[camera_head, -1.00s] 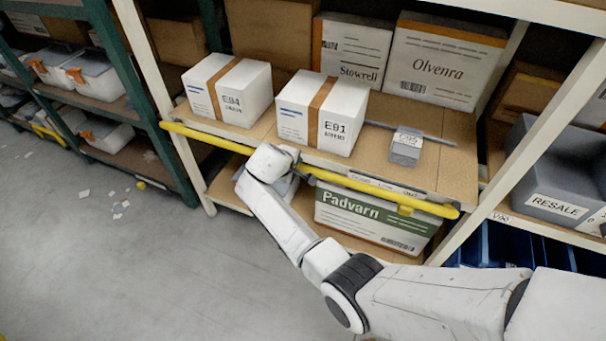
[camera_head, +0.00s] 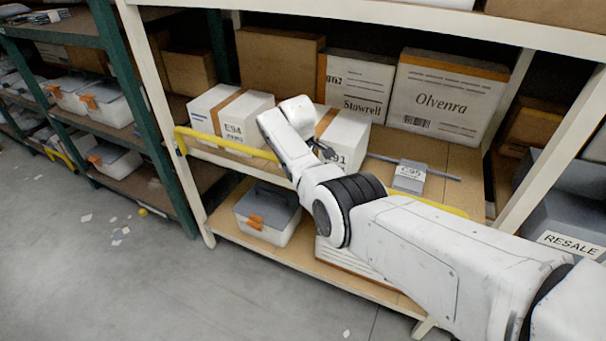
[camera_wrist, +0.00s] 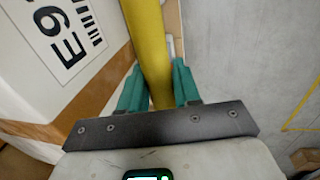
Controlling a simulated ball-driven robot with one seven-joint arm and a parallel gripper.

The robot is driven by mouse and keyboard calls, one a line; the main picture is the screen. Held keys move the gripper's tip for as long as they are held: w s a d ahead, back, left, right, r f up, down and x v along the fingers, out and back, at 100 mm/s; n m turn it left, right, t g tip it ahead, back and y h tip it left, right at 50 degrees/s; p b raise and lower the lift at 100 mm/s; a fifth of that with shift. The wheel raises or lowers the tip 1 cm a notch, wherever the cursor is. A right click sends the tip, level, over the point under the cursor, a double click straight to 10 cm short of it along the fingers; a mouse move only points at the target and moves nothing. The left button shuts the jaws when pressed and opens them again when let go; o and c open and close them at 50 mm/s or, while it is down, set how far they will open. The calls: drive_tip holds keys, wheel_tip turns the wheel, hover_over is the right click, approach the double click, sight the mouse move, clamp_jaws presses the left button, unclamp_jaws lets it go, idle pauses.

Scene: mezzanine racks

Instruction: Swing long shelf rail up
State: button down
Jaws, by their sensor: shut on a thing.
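The long yellow shelf rail (camera_head: 228,146) runs across the front of the middle shelf, level with the lower part of the white boxes. Its left end bends down beside the cream upright. My arm hides its middle, and its right part shows again past the arm. In the wrist view the yellow rail (camera_wrist: 150,45) passes between the teal fingers of my gripper (camera_wrist: 158,88), which is shut on it. The white E91 box (camera_head: 343,137) stands just behind the rail and fills the left of the wrist view (camera_wrist: 65,45).
A white E94 box (camera_head: 229,112) stands left of E91. A small grey C95 block (camera_head: 409,178) lies to the right, by a thin grey bar. Stowrell (camera_head: 343,82) and Olvenra (camera_head: 440,98) boxes stand behind. A grey-lidded bin (camera_head: 268,214) is below.

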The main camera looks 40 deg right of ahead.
drive_tip(key=shift+d+f, duration=0.2)
drive_tip(key=shift+d, duration=0.1)
idle(0.4)
drive_tip(key=c, duration=0.9)
unclamp_jaws()
drive_tip(key=shift+w+d, duration=0.1)
drive_tip(key=shift+d, duration=0.05)
drive_tip(key=shift+r, duration=0.15)
drive_tip(key=r, duration=0.3)
drive_tip(key=a+r, duration=0.1)
drive_tip(key=r, duration=0.3)
drive_tip(key=a+r, duration=0.1)
drive_tip(key=r, duration=0.2)
drive_tip(key=shift+s+r, duration=0.2)
drive_tip(key=shift+s, duration=0.15)
